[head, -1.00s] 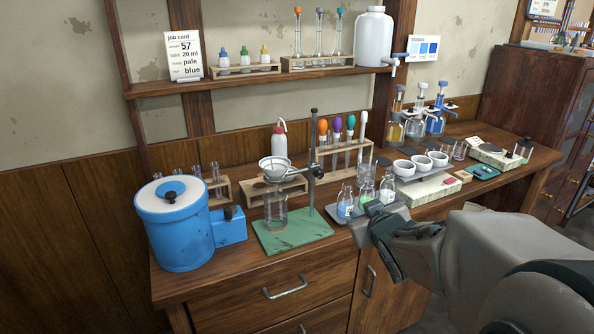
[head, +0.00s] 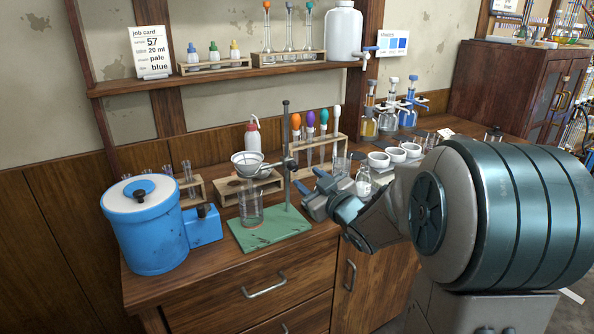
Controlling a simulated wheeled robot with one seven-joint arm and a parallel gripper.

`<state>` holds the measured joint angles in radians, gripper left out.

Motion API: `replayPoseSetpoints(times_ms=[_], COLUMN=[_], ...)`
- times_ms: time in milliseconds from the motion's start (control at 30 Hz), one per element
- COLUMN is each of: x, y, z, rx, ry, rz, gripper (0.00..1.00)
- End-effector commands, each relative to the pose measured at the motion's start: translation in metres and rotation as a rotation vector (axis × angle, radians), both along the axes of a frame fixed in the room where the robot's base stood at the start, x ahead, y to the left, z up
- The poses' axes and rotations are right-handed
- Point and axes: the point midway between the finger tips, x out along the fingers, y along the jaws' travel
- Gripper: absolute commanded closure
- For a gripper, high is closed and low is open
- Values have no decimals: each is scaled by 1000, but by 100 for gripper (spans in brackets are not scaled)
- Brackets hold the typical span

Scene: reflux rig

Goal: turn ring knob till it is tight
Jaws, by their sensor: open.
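The ring stand has a green base (head: 285,233) and a dark upright rod (head: 287,130). A ring holds a pale funnel (head: 247,162) above a glass beaker (head: 251,208) on the base. The small dark ring knob (head: 291,163) sits at the clamp on the rod, at its right side. My gripper (head: 307,196) is open and empty, just right of the rod and below the knob, apart from it. How tight the knob is cannot be seen.
A test-tube rack with coloured droppers (head: 317,151) stands close behind my gripper. A small bottle (head: 363,181) and white cups (head: 379,160) are to the right, partly hidden by my arm. A blue canister (head: 148,230) stands at the left. The shelf (head: 215,76) runs above.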

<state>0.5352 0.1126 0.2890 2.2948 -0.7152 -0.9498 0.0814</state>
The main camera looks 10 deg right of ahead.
Motion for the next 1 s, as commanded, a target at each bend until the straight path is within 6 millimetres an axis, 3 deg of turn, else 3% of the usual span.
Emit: replayPoseSetpoints(times_ms=[100, 300, 767, 900, 1000], x=[24, 50, 61, 61, 61], y=[8, 17, 20, 20, 20], z=[0, 0, 0, 0, 0], rx=[3, 2, 1, 1, 1], ry=[1, 1, 1, 1, 1], rz=[2, 1, -1, -1, -1], gripper=[59, 59, 59, 98, 100])
